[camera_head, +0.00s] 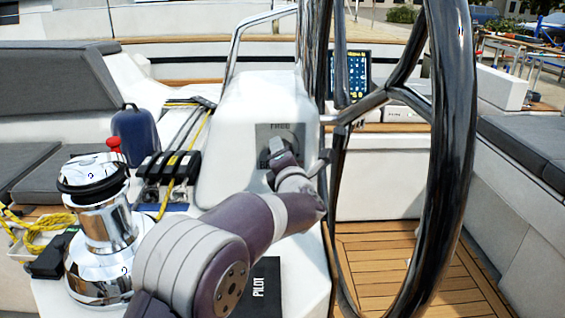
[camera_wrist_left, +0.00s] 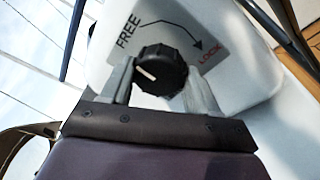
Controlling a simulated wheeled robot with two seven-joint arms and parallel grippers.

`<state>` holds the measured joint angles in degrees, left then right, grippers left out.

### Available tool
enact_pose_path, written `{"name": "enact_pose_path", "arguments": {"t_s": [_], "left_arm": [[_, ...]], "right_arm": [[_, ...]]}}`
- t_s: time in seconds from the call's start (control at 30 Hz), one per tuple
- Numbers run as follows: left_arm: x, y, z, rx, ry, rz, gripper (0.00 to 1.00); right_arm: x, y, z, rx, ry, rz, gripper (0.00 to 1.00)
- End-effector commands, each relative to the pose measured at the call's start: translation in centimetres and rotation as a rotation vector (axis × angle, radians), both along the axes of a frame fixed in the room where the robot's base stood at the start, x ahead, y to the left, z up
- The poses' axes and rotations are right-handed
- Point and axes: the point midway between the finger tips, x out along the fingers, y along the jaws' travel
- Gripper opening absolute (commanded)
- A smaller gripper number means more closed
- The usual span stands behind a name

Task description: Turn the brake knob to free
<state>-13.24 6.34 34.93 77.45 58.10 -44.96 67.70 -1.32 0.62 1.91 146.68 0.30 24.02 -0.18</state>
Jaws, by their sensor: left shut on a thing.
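The brake knob (camera_wrist_left: 160,70) is round, black and ribbed, with a white mark that points left and slightly up in the left wrist view. It sits on a grey plate (camera_wrist_left: 180,28) with FREE at upper left, a red LOCK at right and a curved arrow between them. My left gripper (camera_wrist_left: 158,82) has a finger on either side of the knob and is shut on it. In the head view the plate (camera_head: 280,134) is on the white pedestal, and my left gripper (camera_head: 281,160) covers most of the knob. My right gripper is not in view.
The large black steering wheel (camera_head: 455,150) stands just right of my left arm. A chrome winch (camera_head: 103,235) is at left, with rope clutches (camera_head: 168,172) and a blue container (camera_head: 136,133) behind it. The teak floor (camera_head: 410,255) at right is clear.

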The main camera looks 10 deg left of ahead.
Motion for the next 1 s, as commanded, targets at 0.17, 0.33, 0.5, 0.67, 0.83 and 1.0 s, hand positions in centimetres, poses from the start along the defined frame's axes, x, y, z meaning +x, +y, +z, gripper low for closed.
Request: {"name": "enact_pose_path", "arguments": {"t_s": [0.17,0.33,0.5,0.67,0.83,1.0], "left_arm": [[0.00,-0.01,0.00,-0.028,-0.009,0.002,0.30],[0.01,-0.01,0.06,-0.036,-0.011,0.003,0.30],[0.01,0.00,0.08,-0.036,-0.011,0.003,0.30],[0.01,0.01,0.08,-0.035,-0.012,0.003,0.80],[0.01,0.01,0.06,-0.035,-0.010,0.004,0.85],[-0.18,-0.08,0.08,-0.034,-0.010,0.003,0.85]], "right_arm": [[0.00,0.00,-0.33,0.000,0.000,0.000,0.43],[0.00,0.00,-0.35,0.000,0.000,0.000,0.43],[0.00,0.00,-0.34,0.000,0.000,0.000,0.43],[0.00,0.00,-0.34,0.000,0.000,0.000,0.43],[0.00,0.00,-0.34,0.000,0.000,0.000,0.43],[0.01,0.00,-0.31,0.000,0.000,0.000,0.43]]}}
